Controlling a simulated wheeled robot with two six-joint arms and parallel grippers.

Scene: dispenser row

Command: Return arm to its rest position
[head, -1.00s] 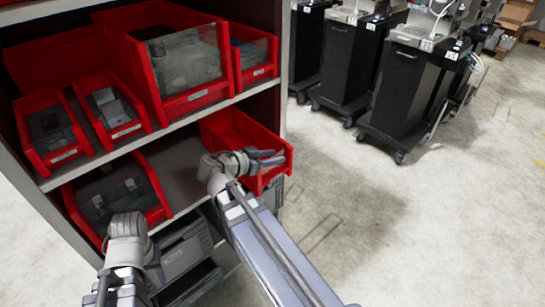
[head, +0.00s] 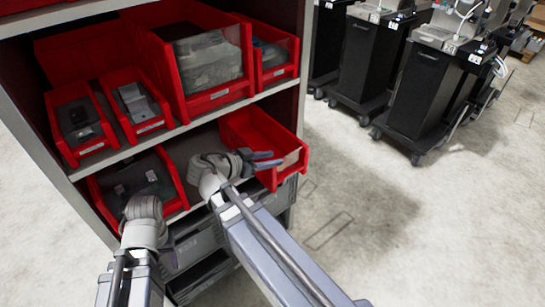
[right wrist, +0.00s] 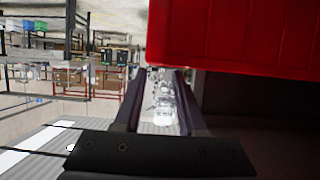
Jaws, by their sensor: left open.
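My right arm reaches to the lower shelf, with its gripper (head: 279,159) in front of the red bin (head: 262,133) at the shelf's right end. Its two fingers are apart. In the right wrist view the right gripper (right wrist: 158,78) is open, with nothing visibly held between the fingers. A red bin wall (right wrist: 232,32) fills the upper right there; I cannot tell whether it touches. My left gripper (head: 143,209) is in front of the lower left red bin (head: 145,175); its fingers are largely hidden by the wrist.
The shelf rack (head: 130,146) holds several red bins, with grey boxes (head: 205,248) below. Black carts (head: 428,88) stand at the back right. The pale floor (head: 430,240) at the right is clear.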

